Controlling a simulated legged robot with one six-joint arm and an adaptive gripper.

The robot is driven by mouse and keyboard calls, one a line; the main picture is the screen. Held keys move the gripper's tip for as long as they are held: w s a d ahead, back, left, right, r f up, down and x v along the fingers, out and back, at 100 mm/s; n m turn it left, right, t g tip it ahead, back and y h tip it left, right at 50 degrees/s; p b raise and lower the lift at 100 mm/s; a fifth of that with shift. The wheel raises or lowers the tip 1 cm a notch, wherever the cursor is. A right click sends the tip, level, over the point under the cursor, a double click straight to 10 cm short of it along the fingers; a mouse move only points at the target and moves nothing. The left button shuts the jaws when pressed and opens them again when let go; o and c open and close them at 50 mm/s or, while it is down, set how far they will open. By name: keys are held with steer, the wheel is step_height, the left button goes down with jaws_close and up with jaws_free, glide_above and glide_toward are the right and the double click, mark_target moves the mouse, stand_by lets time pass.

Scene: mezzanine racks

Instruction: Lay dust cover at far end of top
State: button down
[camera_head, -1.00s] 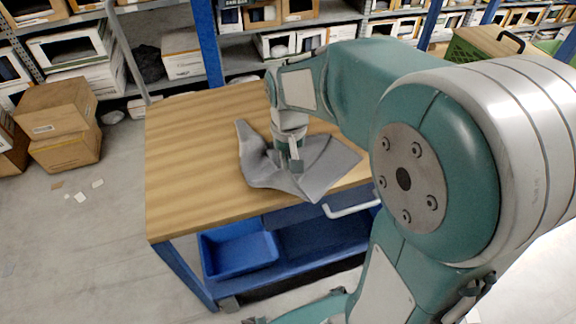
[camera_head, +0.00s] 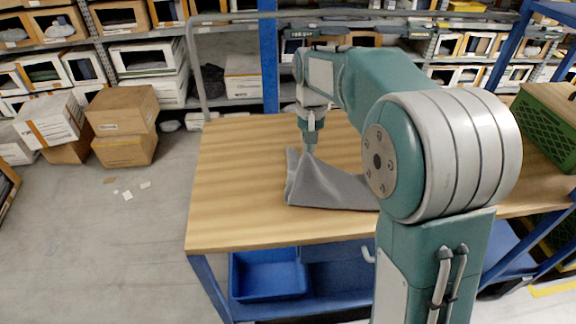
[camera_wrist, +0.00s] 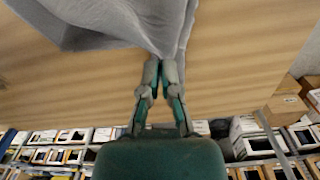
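The dust cover (camera_head: 332,190) is a grey cloth on the wooden table top (camera_head: 235,205). Part of it lies bunched on the wood, and its left part rises in a fold to my gripper (camera_head: 308,152). My arm hides its right end. In the wrist view, the fingertips of my gripper (camera_wrist: 163,72) are close together at a pinched edge of the dust cover (camera_wrist: 120,20). The gripper is shut on it, a little above the table top.
The table top is bare left of the cloth and in front of it. A blue bin (camera_head: 268,275) sits on the shelf below. Stocked racks stand behind, with cardboard boxes (camera_head: 122,122) on the floor at left. A green crate (camera_head: 545,130) is at right.

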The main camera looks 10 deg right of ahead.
steer(key=w+a+f, duration=0.1)
steer(key=w+a, duration=0.2)
steer(key=w, duration=0.9)
steer(key=shift+a, duration=0.35)
steer(key=shift+w, duration=0.1)
